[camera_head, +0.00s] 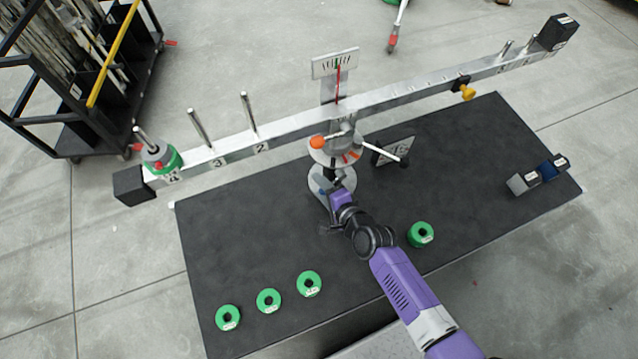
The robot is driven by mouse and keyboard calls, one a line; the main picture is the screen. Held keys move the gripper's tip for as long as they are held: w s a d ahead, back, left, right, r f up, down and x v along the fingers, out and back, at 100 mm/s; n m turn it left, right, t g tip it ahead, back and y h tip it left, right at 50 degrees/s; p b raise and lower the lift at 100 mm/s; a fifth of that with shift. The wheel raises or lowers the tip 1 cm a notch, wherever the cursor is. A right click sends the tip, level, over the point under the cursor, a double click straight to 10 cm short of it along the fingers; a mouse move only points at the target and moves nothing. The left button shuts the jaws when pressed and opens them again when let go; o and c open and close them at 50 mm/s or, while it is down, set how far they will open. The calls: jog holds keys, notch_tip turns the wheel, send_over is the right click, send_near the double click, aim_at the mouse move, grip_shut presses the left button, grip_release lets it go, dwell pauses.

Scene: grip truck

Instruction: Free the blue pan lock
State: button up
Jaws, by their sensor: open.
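A metal balance beam (400,97) stands on a central post with a round base (318,181) on the dark table. A small blue part (322,191) shows at the base, right beside my gripper; it may be the blue pan lock, but most of it is hidden. My purple gripper (329,193) is at the base of the post, low and in front of it. It is open. Whether its fingers touch the blue part cannot be told.
An orange knob (317,142) and a black-tipped lever (404,162) stick out from the post above my gripper. Several green rings, one here (309,284), lie on the table (480,200). A yellow knob (467,92) hangs from the beam.

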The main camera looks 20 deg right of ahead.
jog(key=v, duration=0.6)
jog(key=shift+c, duration=0.4)
